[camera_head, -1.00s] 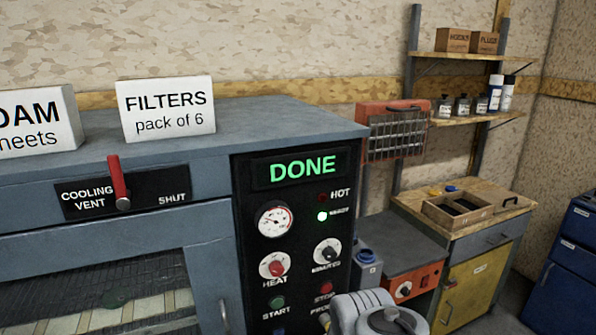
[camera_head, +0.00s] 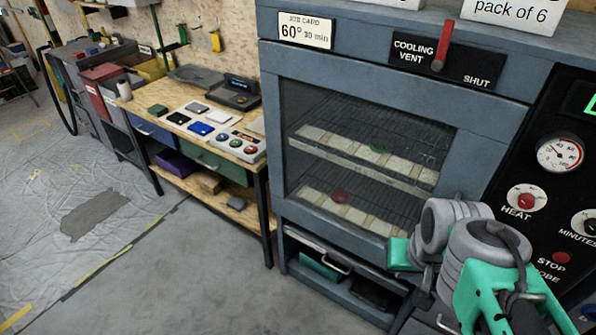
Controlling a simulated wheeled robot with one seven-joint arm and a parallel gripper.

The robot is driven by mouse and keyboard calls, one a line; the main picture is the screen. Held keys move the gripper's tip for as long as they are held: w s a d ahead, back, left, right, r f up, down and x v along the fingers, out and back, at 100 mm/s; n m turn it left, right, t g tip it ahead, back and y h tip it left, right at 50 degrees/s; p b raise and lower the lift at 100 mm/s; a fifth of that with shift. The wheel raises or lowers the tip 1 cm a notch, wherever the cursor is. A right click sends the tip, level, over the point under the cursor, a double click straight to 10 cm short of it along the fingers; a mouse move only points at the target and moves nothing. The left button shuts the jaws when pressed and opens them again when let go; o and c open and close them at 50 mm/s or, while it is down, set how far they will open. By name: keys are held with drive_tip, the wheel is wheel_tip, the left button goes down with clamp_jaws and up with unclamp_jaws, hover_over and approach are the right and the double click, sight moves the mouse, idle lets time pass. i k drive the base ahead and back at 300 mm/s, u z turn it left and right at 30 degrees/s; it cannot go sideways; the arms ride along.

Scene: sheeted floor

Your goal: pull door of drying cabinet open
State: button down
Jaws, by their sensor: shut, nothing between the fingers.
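The drying cabinet (camera_head: 380,62) is a blue-grey box at the centre right. The door looks closed, flush with the cabinet front. Its handle is not visible; my grey and green arm (camera_head: 480,255) covers the door's lower right corner. I cannot make out my gripper's fingers.
Below the door is an open compartment with a metal pull (camera_head: 318,252). Dials fill the control panel (camera_head: 540,190) at right. A wooden workbench (camera_head: 190,125) with small items stands at left. The grey floor (camera_head: 190,270) in front is clear; plastic sheeting (camera_head: 80,200) lies farther left.

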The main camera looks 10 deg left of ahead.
sight(487, 123)
drive_tip(key=z, duration=0.8)
drive_tip(key=k, duration=1)
drive_tip(key=u, duration=1.6)
drive_tip(key=i, duration=0.5)
